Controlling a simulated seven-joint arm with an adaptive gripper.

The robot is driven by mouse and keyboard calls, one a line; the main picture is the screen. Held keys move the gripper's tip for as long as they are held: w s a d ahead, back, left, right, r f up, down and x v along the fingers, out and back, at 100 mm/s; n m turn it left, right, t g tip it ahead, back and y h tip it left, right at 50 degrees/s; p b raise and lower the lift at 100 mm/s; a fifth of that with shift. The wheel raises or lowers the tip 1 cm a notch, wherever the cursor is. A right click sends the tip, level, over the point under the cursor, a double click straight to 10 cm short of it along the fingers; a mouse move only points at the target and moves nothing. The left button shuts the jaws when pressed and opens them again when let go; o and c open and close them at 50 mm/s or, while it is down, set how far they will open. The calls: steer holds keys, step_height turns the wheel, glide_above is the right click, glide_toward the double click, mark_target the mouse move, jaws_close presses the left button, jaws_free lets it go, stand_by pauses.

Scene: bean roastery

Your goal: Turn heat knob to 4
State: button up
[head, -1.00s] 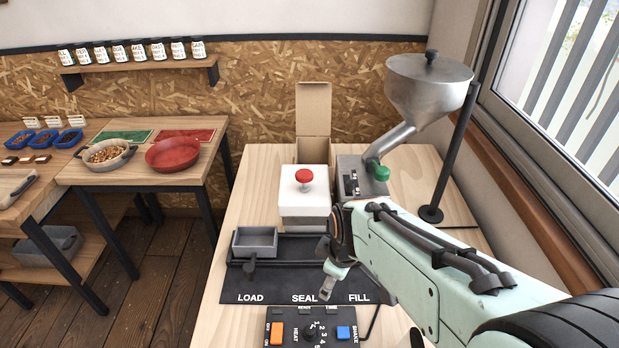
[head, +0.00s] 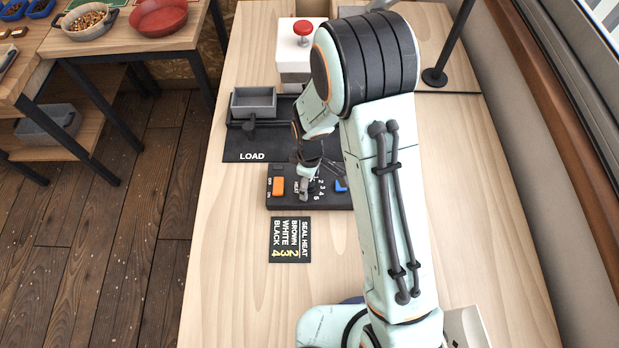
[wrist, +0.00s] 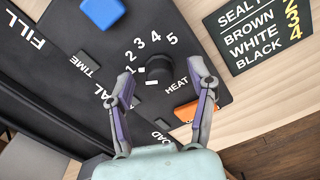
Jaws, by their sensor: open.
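The black heat knob (wrist: 158,68) is on the dark control panel (wrist: 203,48), beside the printed numbers 1 to 5 and the word HEAT. White marks show at its left side in the wrist view, but I cannot tell surely which number it points to. My gripper (wrist: 163,76) is open, with one finger on each side of the knob in the picture; I cannot tell whether they touch it. In the head view my gripper (head: 306,184) is over the panel (head: 290,203) and largely hides the knob.
An orange switch (head: 278,187) and a blue button (head: 341,185) flank the knob. A card (head: 290,240) lists seal heat: brown 2, white 3, black 4. A grey tray (head: 253,100) and a white box with a red button (head: 295,65) stand behind. Bare wood lies left of the panel.

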jaws_close()
steer(key=shift+m, duration=0.4)
steer(key=m, duration=1.2)
steer(key=shift+m, duration=2.5)
